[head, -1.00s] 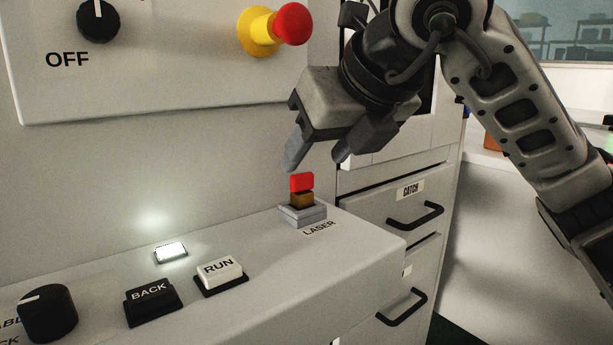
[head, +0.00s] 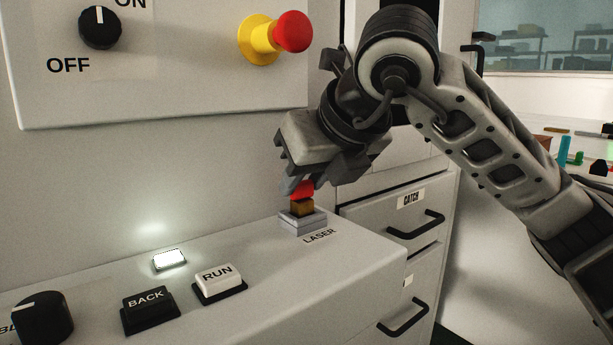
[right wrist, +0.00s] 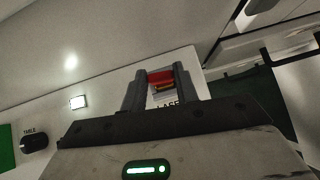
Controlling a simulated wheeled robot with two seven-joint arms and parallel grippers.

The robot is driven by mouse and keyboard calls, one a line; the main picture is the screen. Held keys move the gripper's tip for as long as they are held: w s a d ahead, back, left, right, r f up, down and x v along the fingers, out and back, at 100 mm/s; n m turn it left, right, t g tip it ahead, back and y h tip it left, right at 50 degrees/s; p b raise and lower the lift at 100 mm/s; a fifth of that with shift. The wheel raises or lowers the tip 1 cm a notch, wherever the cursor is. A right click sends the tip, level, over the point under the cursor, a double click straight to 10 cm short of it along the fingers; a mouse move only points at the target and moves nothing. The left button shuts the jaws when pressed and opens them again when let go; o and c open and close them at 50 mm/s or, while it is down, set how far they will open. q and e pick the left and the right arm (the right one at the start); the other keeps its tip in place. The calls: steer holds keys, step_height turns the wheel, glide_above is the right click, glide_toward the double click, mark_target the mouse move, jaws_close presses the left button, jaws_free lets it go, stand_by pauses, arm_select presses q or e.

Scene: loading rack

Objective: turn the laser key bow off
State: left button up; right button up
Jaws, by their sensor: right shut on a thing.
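The laser key has a red bow (head: 303,188) on a brass-coloured body, standing in a grey square base (head: 303,222) beside the LASER label on the console. My right gripper (head: 299,186) is over the key from above, shut on the red bow, with its fingers on either side. In the right wrist view the red bow (right wrist: 161,77) shows between the two grey fingers (right wrist: 161,90). The fingers hide part of the bow in the head view. My left gripper is not in view.
On the console are a RUN button (head: 218,280), a BACK button (head: 148,307), a lit white lamp (head: 169,260) and a black knob (head: 42,318). A red and yellow stop button (head: 291,32) juts from the panel behind. A CATCH drawer (head: 385,221) is to the right.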

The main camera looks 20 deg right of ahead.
steer(key=shift+d+n+y, duration=0.1)
steer(key=shift+n+y, duration=0.3)
steer(key=shift+n, duration=0.2)
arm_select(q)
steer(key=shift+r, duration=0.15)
arm_select(e)
steer(key=o, duration=1)
arm_select(q)
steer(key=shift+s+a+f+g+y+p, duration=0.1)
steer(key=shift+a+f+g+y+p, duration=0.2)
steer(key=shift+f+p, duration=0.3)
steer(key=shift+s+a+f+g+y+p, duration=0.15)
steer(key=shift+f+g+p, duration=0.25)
steer(key=shift+p, duration=0.25)
arm_select(e)
steer(key=v, duration=1.6)
steer(key=shift+w, duration=0.25)
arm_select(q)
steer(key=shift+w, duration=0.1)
arm_select(e)
steer(key=shift+d+r, duration=0.1)
steer(key=shift+r, duration=0.05)
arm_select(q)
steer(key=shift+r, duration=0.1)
